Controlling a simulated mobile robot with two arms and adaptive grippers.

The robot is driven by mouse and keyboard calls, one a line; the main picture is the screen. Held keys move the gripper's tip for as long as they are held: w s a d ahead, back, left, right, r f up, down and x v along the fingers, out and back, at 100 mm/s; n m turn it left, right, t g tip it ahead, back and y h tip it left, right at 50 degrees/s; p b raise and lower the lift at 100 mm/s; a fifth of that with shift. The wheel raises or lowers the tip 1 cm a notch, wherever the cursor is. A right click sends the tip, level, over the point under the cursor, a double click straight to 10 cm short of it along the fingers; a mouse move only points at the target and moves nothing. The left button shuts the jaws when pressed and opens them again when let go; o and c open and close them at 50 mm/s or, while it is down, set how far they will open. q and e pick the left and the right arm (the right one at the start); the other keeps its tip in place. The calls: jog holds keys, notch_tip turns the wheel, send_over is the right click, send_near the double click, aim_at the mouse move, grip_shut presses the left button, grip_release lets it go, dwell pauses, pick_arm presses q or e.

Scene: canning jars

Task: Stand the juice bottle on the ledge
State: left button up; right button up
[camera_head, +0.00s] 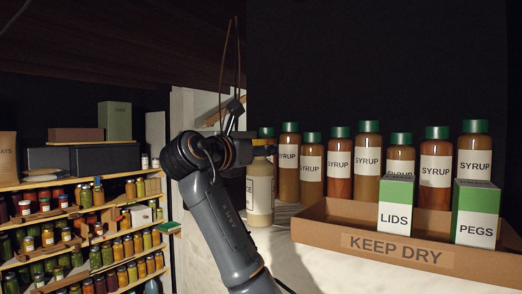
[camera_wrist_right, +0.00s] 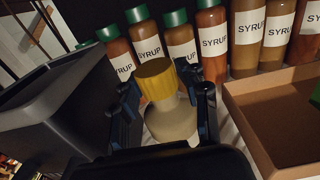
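The juice bottle (camera_head: 260,192) is pale beige with a cream label, of which only "CE" shows. It looks upright at the left end of the ledge (camera_head: 284,212). I cannot tell whether its base rests on the ledge. My right gripper (camera_head: 247,146) is at its top, which it largely hides in the head view. In the right wrist view, the bottle's yellow cap (camera_wrist_right: 156,80) and pale shoulder (camera_wrist_right: 170,120) are between the two fingers of my right gripper (camera_wrist_right: 165,98), which look closed against its top. My left gripper is not in view.
Several green-capped syrup bottles (camera_head: 338,165) stand in a row just behind and right of the juice bottle. A cardboard tray (camera_head: 325,236) marked KEEP DRY, with a lids box (camera_head: 396,205) and a pegs box (camera_head: 476,213), is to the right. Shelves of jars (camera_head: 100,180) stand far left.

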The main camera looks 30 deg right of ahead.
jog(key=shift+o, duration=0.5)
jog(key=v, duration=1.2)
